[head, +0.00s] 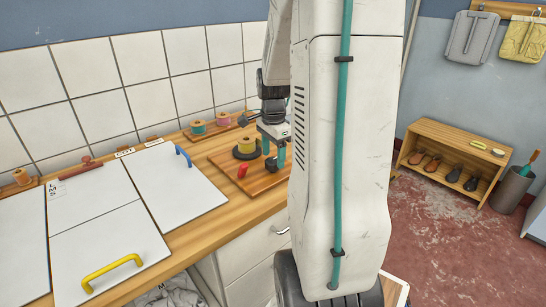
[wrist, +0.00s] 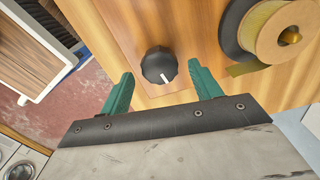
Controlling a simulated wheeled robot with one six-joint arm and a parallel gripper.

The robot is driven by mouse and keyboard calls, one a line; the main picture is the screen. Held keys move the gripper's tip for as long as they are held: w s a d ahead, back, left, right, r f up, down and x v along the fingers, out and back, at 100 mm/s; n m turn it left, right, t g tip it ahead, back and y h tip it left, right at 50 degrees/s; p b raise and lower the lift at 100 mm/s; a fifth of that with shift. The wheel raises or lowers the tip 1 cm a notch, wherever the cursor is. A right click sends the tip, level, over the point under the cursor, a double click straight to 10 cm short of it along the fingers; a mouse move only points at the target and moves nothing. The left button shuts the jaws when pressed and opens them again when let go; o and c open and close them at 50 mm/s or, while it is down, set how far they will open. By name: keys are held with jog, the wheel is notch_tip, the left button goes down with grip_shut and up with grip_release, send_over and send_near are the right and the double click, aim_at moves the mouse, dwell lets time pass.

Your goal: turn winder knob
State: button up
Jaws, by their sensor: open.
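The winder knob (wrist: 158,66) is black and ribbed with a white pointer line, on a wooden board (wrist: 190,25). In the wrist view my gripper (wrist: 162,76) has its two teal fingers spread, one to each side of the knob and apart from it. In the head view my gripper (head: 273,158) points down over the right part of the board (head: 222,158), with a dark knob (head: 271,164) by its fingertips. A yellow spool on a black disc (head: 246,149) stands left of the gripper. The spool also shows in the wrist view (wrist: 283,30).
A red knob (head: 243,171) stands at the board's front. Thread spools (head: 198,127) stand behind it on the counter. White lids with a yellow handle (head: 112,270) and a blue handle (head: 183,155) lie left. A shoe rack (head: 450,165) stands far right; floor before it is clear.

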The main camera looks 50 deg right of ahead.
jog(key=shift+f, duration=0.65)
jog(key=c, duration=1)
jog(key=shift+o, duration=0.2)
jog(key=shift+n, duration=0.3)
